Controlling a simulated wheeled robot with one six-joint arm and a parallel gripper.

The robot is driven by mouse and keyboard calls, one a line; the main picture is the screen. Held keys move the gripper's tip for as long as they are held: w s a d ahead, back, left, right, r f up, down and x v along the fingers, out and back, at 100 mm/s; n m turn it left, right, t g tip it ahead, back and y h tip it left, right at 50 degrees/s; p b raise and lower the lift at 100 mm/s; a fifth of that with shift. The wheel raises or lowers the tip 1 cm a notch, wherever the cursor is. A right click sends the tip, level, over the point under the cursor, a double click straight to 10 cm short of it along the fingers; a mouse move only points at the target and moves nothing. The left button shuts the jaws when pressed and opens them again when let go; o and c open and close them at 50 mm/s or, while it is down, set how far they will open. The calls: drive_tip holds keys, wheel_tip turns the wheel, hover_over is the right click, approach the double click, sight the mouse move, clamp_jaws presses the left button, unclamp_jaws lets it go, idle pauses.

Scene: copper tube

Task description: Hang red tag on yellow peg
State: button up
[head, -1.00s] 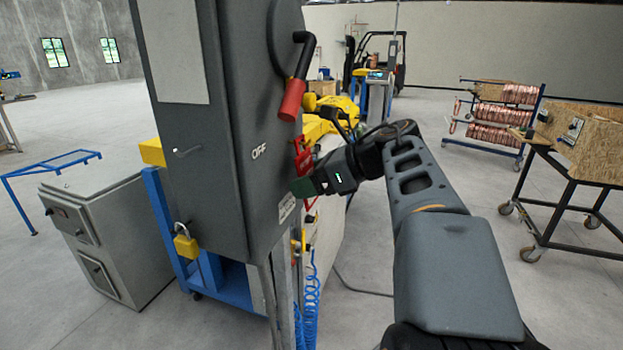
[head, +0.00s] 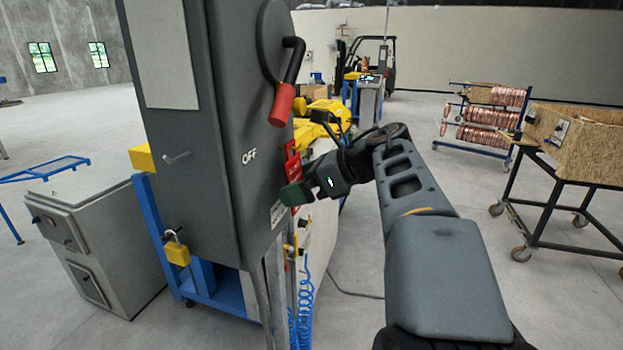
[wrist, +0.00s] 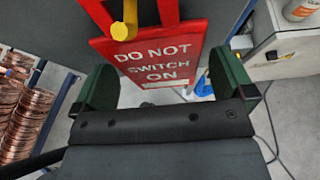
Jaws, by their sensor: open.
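The red tag (wrist: 155,60) reads "DO NOT SWITCH ON" and fills the upper middle of the wrist view. The yellow peg (wrist: 124,18) shows at its top edge, between the tag's two red side straps, with its round end in front of the tag. The tag appears to hang around the peg; the top of its loop is out of view. My gripper (wrist: 163,72) is open, one green finger on each side of the tag, with visible gaps. In the head view, my gripper (head: 291,194) is beside the grey switch cabinet, just below the red tag (head: 291,163).
The grey cabinet (head: 200,130) with a red-handled lever (head: 283,103) stands close left of my gripper. A yellow padlock (head: 177,252) hangs on its front. Copper coils (wrist: 28,115) are on a rack at left in the wrist view. The floor at right is clear up to a wheeled table (head: 560,205).

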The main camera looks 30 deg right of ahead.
drive_tip(key=b+v, duration=0.1)
drive_tip(key=v, duration=1.2)
drive_tip(key=shift+s+d+b, duration=0.2)
drive_tip(key=shift+d+b, duration=0.1)
drive_tip(key=shift+r, duration=0.1)
